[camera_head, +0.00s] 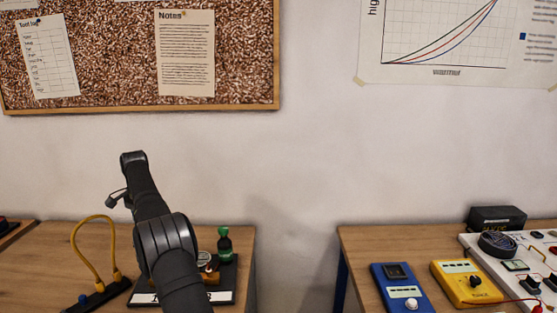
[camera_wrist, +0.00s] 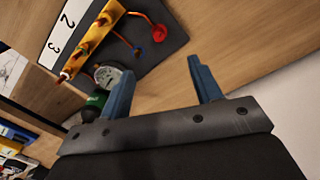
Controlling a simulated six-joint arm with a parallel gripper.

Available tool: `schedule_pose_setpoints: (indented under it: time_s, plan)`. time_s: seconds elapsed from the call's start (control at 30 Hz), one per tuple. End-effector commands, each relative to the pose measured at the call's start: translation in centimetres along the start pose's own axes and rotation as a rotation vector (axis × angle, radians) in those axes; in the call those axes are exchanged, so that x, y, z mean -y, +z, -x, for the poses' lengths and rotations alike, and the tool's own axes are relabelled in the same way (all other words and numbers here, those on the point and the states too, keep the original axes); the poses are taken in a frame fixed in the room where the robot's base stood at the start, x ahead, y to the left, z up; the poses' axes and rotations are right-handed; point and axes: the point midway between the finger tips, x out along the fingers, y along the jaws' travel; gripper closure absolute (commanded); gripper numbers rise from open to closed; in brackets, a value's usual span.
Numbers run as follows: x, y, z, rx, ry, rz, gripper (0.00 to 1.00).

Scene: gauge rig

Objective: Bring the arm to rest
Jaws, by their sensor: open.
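My arm (camera_head: 160,230) rises from the bottom of the head view, in front of the left table. My gripper (camera_wrist: 160,66) shows in the wrist view with its two blue fingers apart and nothing between them. Beyond the fingers is the gauge rig, a dark board (camera_wrist: 172,45) with a yellow bar (camera_wrist: 90,42), a round gauge (camera_wrist: 108,75) and a red-orange hose (camera_wrist: 133,17). I see clear space between the fingers and the board. In the head view my arm covers part of the rig, and I cannot make out the gripper fingers.
A yellow cable loop (camera_head: 77,240) stands to the left. A gap separates the left table from the right table (camera_head: 365,245), which holds a blue meter (camera_head: 400,288) and a yellow meter (camera_head: 466,283).

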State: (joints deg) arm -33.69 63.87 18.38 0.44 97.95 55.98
Motion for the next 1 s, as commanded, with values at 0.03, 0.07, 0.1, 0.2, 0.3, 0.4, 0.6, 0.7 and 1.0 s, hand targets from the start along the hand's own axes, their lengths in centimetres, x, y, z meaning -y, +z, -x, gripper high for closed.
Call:
schedule_pose_setpoints:
  time_s: [0.03,0.07,0.1,0.2,0.3,0.4,0.6,0.7,1.0]
  plan:
    - [-0.1,0.1,-1.0,0.002,0.003,0.0,0.42]
    - [-0.1,0.1,-1.6,0.002,0.004,0.0,0.42]
    - [-0.1,0.0,-2.4,0.002,0.003,0.0,0.42]
    - [-0.1,0.1,-4.5,0.002,0.004,0.0,0.42]
    - [-0.1,0.0,-6.5,0.002,0.003,0.0,0.42]
    - [-0.1,0.0,-8.4,0.002,0.004,0.0,0.42]
    - [-0.1,0.0,-11.3,0.001,0.002,0.0,0.42]
    - [-0.1,0.0,-12.1,0.0,0.001,0.0,0.42]
    - [-0.1,0.0,-12.6,0.0,0.001,0.006,0.42]
